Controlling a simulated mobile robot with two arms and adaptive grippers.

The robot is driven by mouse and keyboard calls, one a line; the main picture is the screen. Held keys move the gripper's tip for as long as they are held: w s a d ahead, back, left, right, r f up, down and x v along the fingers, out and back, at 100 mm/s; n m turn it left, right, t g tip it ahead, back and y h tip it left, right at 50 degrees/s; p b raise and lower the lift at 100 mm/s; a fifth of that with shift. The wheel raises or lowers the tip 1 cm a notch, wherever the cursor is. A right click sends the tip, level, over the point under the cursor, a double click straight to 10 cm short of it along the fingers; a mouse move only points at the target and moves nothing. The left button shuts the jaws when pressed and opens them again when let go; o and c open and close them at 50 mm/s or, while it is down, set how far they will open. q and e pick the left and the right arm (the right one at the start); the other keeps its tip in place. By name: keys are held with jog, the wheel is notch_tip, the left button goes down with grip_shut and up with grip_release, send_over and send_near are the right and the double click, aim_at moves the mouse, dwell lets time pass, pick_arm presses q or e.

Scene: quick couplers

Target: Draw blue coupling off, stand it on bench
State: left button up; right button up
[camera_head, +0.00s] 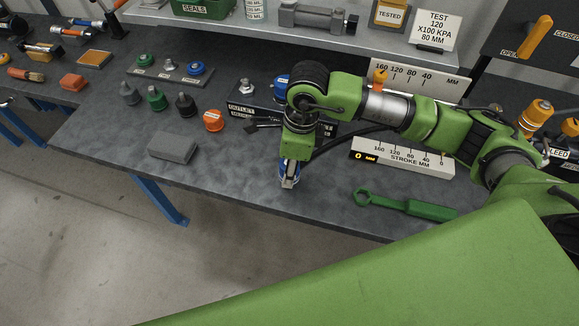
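My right gripper (289,183) comes in from the right and points down over the front part of the bench (235,175). It is shut on a blue and silver piece, seemingly the blue coupling (288,170), which looks upright and close to the bench top. I cannot tell whether its lower end touches the bench. A black hose runs from beside the gripper to the right. Another blue part (281,88) shows at the labelled outlet block (243,110), partly hidden behind my arm. My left gripper is not in view.
A grey block (173,148) and an orange cap (213,120) lie to the left. Several dark and green caps stand beyond. A stroke scale (405,158) and a green wrench (405,205) lie to the right. Bench around the grey block is clear.

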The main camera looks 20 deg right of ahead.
jog(key=shift+f, duration=0.2)
jog(key=o, duration=1.3)
jog(key=r, duration=0.4)
jog(key=d+r, duration=0.1)
jog(key=r, duration=0.7)
jog(key=shift+s+d, duration=0.15)
jog(key=shift+s, duration=0.15)
jog(key=shift+f, duration=0.1)
